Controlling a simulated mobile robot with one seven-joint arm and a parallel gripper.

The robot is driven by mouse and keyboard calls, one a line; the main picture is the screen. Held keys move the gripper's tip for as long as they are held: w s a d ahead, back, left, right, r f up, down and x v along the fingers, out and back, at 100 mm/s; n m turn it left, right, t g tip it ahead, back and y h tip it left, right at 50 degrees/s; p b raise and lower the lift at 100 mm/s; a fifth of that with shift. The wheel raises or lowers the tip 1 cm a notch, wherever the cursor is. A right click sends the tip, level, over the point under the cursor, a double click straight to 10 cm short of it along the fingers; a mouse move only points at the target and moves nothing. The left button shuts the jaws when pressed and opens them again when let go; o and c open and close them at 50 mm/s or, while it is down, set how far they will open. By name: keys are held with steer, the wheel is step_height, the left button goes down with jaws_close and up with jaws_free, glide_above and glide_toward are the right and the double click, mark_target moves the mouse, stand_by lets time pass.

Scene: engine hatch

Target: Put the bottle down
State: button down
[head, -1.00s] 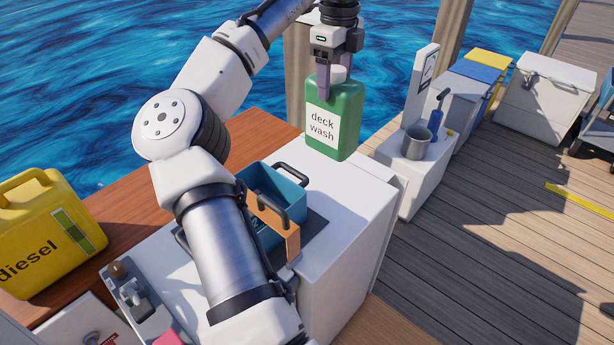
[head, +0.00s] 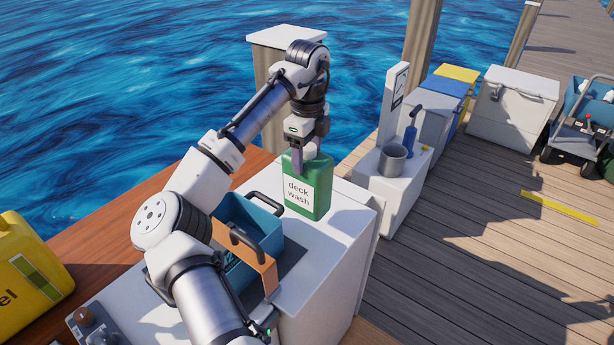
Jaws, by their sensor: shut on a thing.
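The green bottle (head: 322,184) has a white label reading "deck wash". It is upright at the far right part of the white counter top (head: 338,236), its base at or just above the surface; I cannot tell if it touches. My gripper (head: 305,163) points down from above and is shut on the bottle's top. The fingers hide part of the bottle's neck and cap.
A blue bin (head: 262,221) with dark handles and an orange-brown panel (head: 256,264) stands left of the bottle. A yellow diesel can (head: 28,277) is at far left.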

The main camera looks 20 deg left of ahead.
steer(key=shift+f+p, duration=0.35)
steer(key=shift+f, duration=2.95)
steer(key=shift+f, duration=0.1)
steer(key=c, duration=0.6)
jaws_free()
steer(key=o, duration=0.3)
steer(key=shift+o, duration=0.2)
